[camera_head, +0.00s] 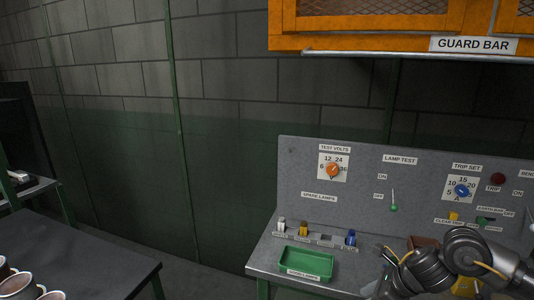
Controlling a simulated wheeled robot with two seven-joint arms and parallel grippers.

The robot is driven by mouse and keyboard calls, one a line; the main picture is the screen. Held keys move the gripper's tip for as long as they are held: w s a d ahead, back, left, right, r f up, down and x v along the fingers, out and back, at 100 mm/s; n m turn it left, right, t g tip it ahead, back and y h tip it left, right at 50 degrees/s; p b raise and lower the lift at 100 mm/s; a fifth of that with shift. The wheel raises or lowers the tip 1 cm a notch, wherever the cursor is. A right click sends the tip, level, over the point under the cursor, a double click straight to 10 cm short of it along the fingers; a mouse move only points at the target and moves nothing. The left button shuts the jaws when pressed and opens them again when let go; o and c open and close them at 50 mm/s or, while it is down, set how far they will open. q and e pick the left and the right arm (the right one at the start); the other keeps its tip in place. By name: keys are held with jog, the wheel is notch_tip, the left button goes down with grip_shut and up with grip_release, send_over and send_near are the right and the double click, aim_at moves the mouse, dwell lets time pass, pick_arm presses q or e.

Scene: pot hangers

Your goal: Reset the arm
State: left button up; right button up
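Part of a dark grey arm of mine (462,252) comes in at the lower right, in front of the test bench. It looks like my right arm, with rounded joints and a yellow cable along it. No gripper fingers show on it, and its lower end runs out of the picture at the bottom. My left arm and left gripper are not in view. The arm hides part of the bench top and the lower right of the panel.
The grey test bench panel (300,165) has an orange dial (333,170), a blue dial (462,190) and switches. A green tray (305,264) lies on the bench. An orange cabinet (375,43) overhangs it. A dark table (75,252) with mugs (17,285) stands left.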

jog(key=s+a+f+m+t+y, duration=0.1)
jog(key=s+a+f+m+t, duration=0.15)
jog(key=a+m, duration=0.55)
jog(key=s+a+f+m+t+y, duration=0.1)
jog(key=s+a+f+m+t, duration=0.15)
jog(key=a+m, duration=0.55)
jog(key=s+d+f+m+g+h, duration=0.25)
jog(key=s+d+f+m, duration=0.2)
jog(key=s+m, duration=0.45)
jog(key=s+d+f+m+g+h, duration=0.1)
jog(key=s+d+f+m+h, duration=0.3)
jog(key=s+m, duration=0.5)
jog(key=s+d+f+m+g+h, duration=0.1)
jog(key=s+d+f+m+g, duration=0.15)
jog(key=s+d+m, duration=0.65)
notch_tip(320, 180, down, 27)
jog(key=a+m, duration=0.1)
jog(key=a, duration=0.2)
jog(key=s+d+f+g, duration=0.1)
jog(key=s+d+f, duration=0.2)
jog(key=s+f, duration=1)
jog(key=shift+s+f+g, duration=0.4)
jog(key=shift+s, duration=0.8)
